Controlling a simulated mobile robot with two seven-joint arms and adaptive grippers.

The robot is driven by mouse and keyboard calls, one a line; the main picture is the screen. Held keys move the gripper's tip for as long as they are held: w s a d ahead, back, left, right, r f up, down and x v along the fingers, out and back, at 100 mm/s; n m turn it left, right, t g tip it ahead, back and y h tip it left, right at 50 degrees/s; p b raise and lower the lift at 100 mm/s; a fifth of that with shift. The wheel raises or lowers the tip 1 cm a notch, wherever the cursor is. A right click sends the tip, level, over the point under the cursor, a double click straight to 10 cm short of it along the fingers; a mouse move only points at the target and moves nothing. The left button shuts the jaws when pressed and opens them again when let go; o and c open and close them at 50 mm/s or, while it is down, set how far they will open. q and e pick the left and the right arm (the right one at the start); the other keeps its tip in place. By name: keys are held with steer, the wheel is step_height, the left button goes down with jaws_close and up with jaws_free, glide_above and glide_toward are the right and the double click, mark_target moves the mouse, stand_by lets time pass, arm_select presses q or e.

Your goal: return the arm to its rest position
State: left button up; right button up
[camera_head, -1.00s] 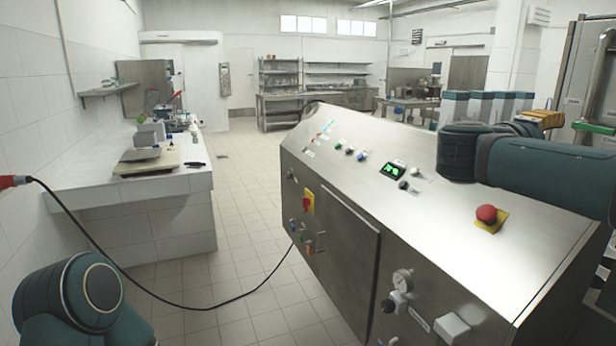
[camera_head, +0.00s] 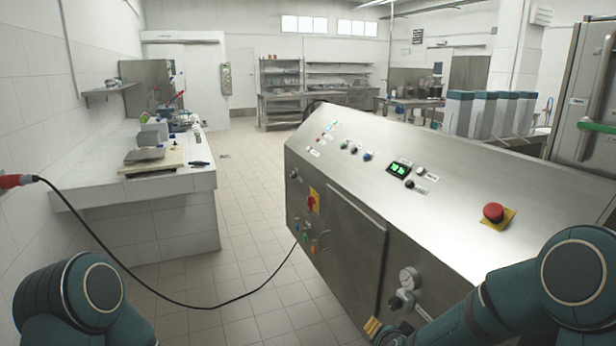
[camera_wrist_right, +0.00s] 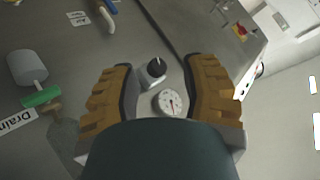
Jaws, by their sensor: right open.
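My right arm (camera_head: 535,290) is folded low at the bottom right of the head view, in front of the steel machine (camera_head: 350,210). Its gripper (camera_head: 374,328) shows only in part at the bottom edge, near the machine's front face. In the right wrist view the yellow-brown fingers of the right gripper (camera_wrist_right: 160,68) are apart with nothing held between them.
A black cable (camera_head: 190,306) hangs from the red plug (camera_head: 12,181) across to the machine. A tiled counter (camera_head: 170,220) stands left.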

steer(key=s+a+f+n+g+y, duration=0.2)
steer(key=s+f, duration=0.6)
steer(key=s, duration=0.4)
steer(key=s+a+f+n+g+y, duration=0.2)
steer(key=s+a+f+n+g, duration=0.2)
steer(key=s, duration=0.8)
step_height(320, 180, down, 5)
steer(key=a+g, duration=0.2)
steer(key=g, duration=0.1)
steer(key=shift+r, duration=0.2)
